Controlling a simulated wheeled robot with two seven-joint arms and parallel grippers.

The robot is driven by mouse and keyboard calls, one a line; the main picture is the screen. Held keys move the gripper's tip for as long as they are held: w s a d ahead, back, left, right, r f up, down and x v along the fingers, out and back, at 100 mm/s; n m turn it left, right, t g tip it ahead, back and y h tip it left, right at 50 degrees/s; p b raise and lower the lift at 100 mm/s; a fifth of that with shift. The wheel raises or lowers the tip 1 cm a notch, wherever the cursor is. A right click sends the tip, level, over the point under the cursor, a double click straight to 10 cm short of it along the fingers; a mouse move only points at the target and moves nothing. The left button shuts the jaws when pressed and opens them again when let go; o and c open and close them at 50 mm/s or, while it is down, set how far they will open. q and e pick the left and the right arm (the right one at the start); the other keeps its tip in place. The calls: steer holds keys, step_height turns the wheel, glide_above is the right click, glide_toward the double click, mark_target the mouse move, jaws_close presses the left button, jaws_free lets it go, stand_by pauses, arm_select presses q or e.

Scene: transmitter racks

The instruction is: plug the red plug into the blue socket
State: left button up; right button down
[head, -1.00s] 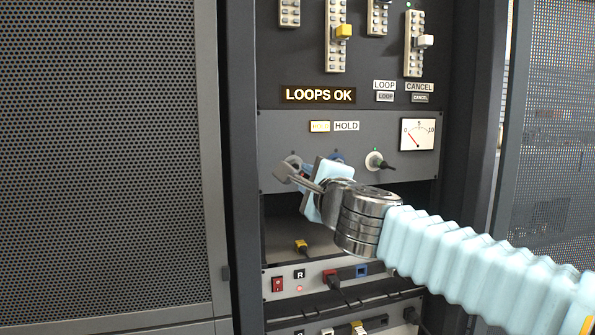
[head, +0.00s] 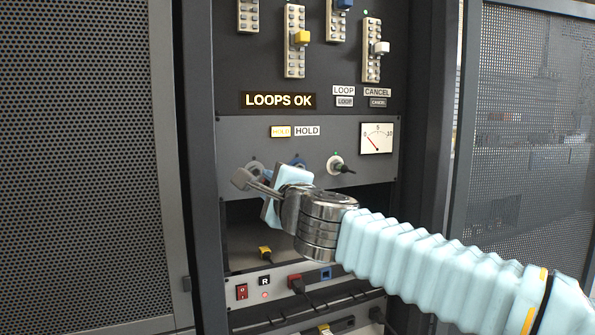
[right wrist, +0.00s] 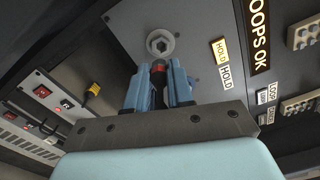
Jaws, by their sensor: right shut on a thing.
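My left gripper is out of view.
A black-levered control (head: 337,165) stands right of my gripper. The HOLD lamp (head: 281,131) is lit. Perforated doors (head: 80,150) flank the rack.

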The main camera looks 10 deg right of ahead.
stand_by(0.3)
steer(key=w+d+n+p, duration=0.2)
steer(key=d+n, duration=0.1)
steer(key=d, duration=0.7)
steer(key=shift+r+n+p, duration=0.15)
steer(key=shift+n+p, duration=0.15)
steer(key=shift+p, duration=0.05)
steer(key=shift+w+a, duration=0.1)
steer(key=shift+p+x, duration=0.35)
steer(key=shift+x, duration=2.5)
steer(key=shift+p, duration=0.35)
steer(key=shift+w+a, duration=0.2)
steer(key=shift+w, duration=0.3)
